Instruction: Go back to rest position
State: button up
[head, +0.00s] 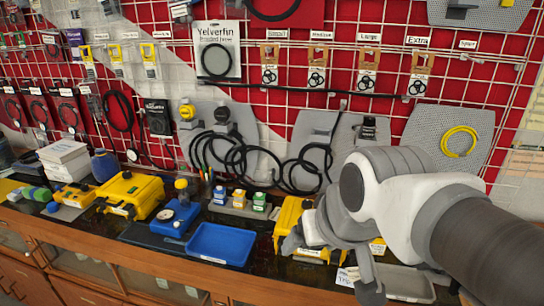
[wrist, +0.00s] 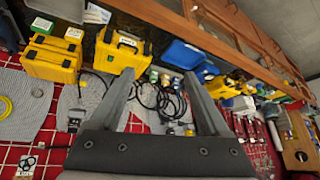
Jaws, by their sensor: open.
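My gripper (wrist: 161,82) is open in the wrist view, its two grey fingers spread apart with nothing between them. In the head view my arm reaches in from the right, and its wrist end is over the counter near a yellow case (head: 290,222). My arm hides part of that case and the counter behind it. In the wrist view a yellow case (wrist: 120,52) with a dark handle is beyond the left finger. Black cables (wrist: 155,100) hang behind the gap between the fingers. I see no contact between the fingers and any object.
A blue tray (head: 219,243), a blue gauge device (head: 173,219) and another yellow case (head: 130,195) stand on the dark counter. A grey tray (head: 405,283) lies below my arm. The wire-grid wall (head: 285,110) behind carries hanging cables and labelled packets. The wooden counter edge (head: 110,268) runs along the front.

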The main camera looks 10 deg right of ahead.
jog(key=shift+g, duration=0.4)
jog(key=s, duration=0.2)
jog(key=s+f, duration=0.1)
jog(key=shift+s+f, duration=0.15)
jog(key=shift+s, duration=0.25)
dwell(0.6)
